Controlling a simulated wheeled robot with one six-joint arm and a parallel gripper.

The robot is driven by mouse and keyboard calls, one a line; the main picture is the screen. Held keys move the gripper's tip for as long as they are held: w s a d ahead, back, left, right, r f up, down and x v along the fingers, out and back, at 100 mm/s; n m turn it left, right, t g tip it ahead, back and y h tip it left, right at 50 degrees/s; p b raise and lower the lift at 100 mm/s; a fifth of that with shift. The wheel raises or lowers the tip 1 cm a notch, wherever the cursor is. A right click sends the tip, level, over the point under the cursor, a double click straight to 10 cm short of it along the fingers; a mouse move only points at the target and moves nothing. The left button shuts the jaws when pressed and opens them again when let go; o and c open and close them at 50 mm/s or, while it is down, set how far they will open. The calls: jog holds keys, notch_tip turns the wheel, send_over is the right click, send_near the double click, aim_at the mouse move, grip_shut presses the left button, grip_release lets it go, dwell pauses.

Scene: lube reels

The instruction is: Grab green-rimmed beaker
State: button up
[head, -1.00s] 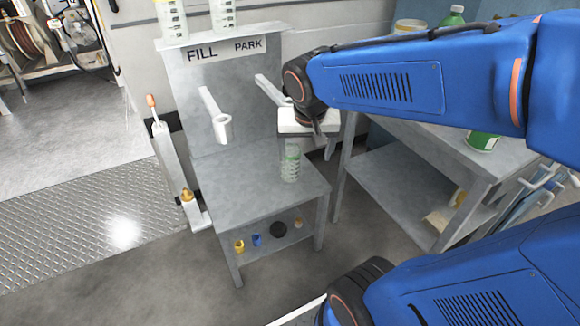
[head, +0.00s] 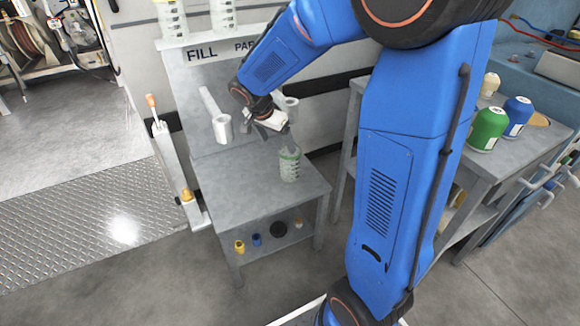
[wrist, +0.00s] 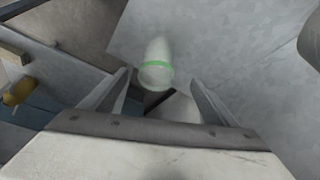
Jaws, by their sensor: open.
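The green-rimmed beaker (head: 289,166) stands upright on the grey metal stand's tabletop (head: 240,190), near its right side. In the wrist view the beaker (wrist: 156,66) shows its green rim, ahead of my gripper and roughly centred between the two fingers. My gripper (head: 276,128) is above and slightly left of the beaker in the head view, angled down toward it. In the wrist view the fingers of my gripper (wrist: 165,92) are spread apart with nothing held between them.
Two white holders stick out from the stand's back panel; the left one (head: 222,128) is under FILL and the right one (head: 291,103) is close to my gripper. More beakers (head: 172,18) stand on the top shelf. A side table holds green (head: 487,130) and blue (head: 515,116) bottles.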

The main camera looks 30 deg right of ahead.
aim_at(286, 158)
jog(key=x, duration=1.1)
jog(key=shift+d+f, duration=0.2)
jog(key=shift+f, duration=0.2)
jog(key=shift+d+x, duration=0.2)
jog(key=shift+x, duration=2.4)
jog(key=shift+s, duration=0.1)
jog(key=c, duration=1.2)
